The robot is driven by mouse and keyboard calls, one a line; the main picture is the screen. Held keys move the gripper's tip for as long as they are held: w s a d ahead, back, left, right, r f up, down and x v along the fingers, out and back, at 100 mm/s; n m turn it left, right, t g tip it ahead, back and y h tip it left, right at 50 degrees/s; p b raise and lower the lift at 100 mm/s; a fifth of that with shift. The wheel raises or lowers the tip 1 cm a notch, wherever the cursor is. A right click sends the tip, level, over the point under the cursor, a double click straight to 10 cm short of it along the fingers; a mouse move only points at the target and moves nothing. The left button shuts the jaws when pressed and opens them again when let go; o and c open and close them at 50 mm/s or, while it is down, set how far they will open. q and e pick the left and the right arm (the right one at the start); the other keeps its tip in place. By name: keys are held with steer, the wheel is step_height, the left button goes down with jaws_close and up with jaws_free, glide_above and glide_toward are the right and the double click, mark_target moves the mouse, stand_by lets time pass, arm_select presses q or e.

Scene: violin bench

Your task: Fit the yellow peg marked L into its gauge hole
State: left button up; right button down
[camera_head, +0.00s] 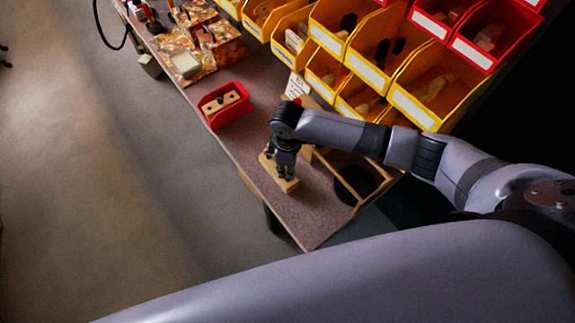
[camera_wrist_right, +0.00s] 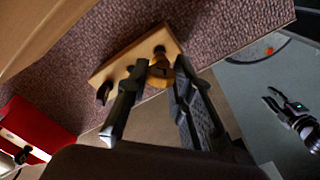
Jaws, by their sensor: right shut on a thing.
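The wooden gauge block (camera_head: 288,184) lies near the front end of the bench, under my right gripper (camera_head: 284,176). In the right wrist view the block (camera_wrist_right: 118,62) shows a dark hole (camera_wrist_right: 159,49) and a black peg-like piece (camera_wrist_right: 103,92) at its left end. My right gripper (camera_wrist_right: 160,88) is shut on the yellow peg (camera_wrist_right: 160,73), close to the block's edge. The fingers hide part of the peg. I cannot tell whether the peg is in a hole, and its mark L does not show. What looks like my left gripper (camera_wrist_right: 288,108) shows small at the right.
A red tray (camera_head: 222,120) with a wooden block stands farther along the bench. Yellow bins (camera_head: 421,111) and red bins (camera_head: 474,54) line the back. A wooden frame (camera_head: 340,179) stands right of the gauge block. The bench edge is close on the left.

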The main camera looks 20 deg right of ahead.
steer(key=shift+f+b, duration=1.1)
steer(key=shift+f, duration=0.95)
steer(key=c, duration=1.3)
jaws_free()
step_height(320, 180, up, 12)
steer(key=shift+r, duration=0.1)
